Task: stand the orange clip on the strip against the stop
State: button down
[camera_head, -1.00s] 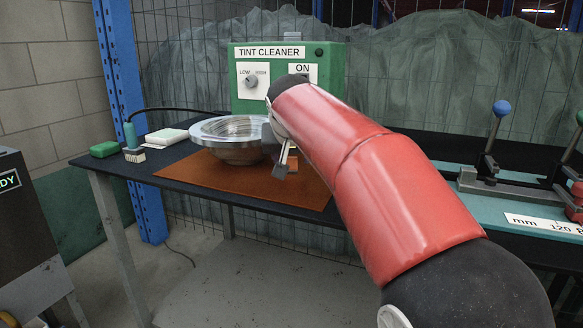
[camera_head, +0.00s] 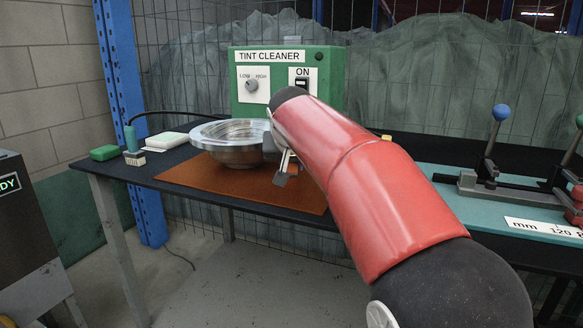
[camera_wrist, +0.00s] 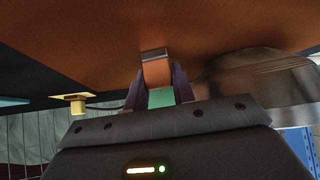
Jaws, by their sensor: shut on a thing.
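My gripper (camera_wrist: 156,88) is shut on the orange clip (camera_wrist: 157,72), which shows between the dark fingers in the wrist view. A green piece (camera_wrist: 161,97) sits at the clip's near end and a grey bar at its far end. In the head view my gripper (camera_head: 286,170) is beside the metal dish, above the brown mat (camera_head: 230,185); the clip is mostly hidden there by the gripper and arm. I cannot make out the strip or the stop with certainty.
The wide metal dish (camera_head: 225,150) stands close left of my gripper. Behind is the green tint cleaner box (camera_head: 262,105). A teal bench (camera_head: 450,205) at right carries levers (camera_head: 490,150) and a grey rail. A yellow piece (camera_wrist: 75,103) shows in the wrist view.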

jog(key=shift+r, duration=0.15)
jog(key=shift+r, duration=0.75)
jog(key=s+b, duration=0.3)
jog(key=s, duration=1.5)
jog(key=shift+d+f+b, duration=0.15)
jog(key=shift+d+b, duration=0.25)
jog(key=shift+d, duration=0.05)
